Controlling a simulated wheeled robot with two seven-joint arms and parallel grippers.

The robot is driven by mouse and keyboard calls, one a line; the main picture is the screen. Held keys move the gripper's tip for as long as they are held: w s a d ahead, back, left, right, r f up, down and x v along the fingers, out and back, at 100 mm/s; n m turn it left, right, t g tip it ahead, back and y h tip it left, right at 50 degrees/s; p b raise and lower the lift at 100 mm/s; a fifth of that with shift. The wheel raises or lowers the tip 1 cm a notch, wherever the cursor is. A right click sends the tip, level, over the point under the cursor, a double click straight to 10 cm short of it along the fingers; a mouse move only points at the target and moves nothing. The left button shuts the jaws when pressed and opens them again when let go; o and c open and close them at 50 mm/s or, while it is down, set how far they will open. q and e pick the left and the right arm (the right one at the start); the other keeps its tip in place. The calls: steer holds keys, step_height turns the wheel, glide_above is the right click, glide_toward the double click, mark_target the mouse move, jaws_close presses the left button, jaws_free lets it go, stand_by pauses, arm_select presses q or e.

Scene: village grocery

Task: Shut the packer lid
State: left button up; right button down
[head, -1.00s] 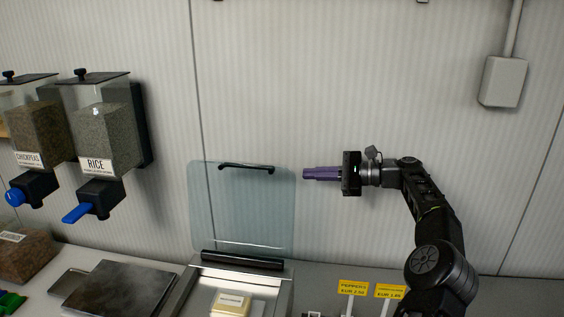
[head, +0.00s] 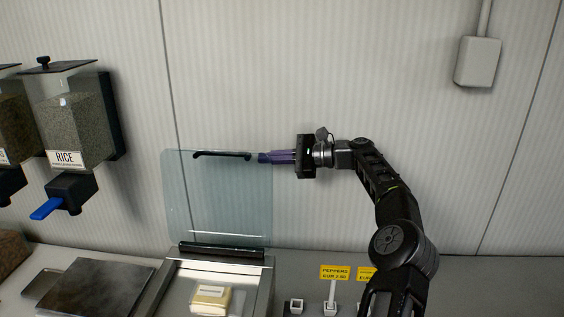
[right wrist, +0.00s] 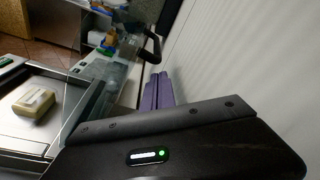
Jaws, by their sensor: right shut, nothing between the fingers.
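The packer lid (head: 220,200) is a clear bluish pane standing upright, open, hinged at the back of the packer (head: 258,290). Its black handle (head: 222,155) runs along the top edge and also shows in the right wrist view (right wrist: 153,45). A pale wrapped block (head: 211,299) lies on the packer bed. My right gripper (head: 262,157), with purple fingers, is shut and empty. Its tips overlap the lid's upper right edge and look tinted, as if seen through the pane from the wall side. Contact cannot be told. My left gripper is not in view.
A ribbed white wall stands close behind the lid. The rice dispenser (head: 70,125) hangs at left, above a dark flat plate (head: 95,288) on the counter. Yellow price signs (head: 335,272) stand to the right of the packer, near my right arm.

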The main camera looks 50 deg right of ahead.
mark_target(255, 159)
steer(key=shift+x, duration=1.95)
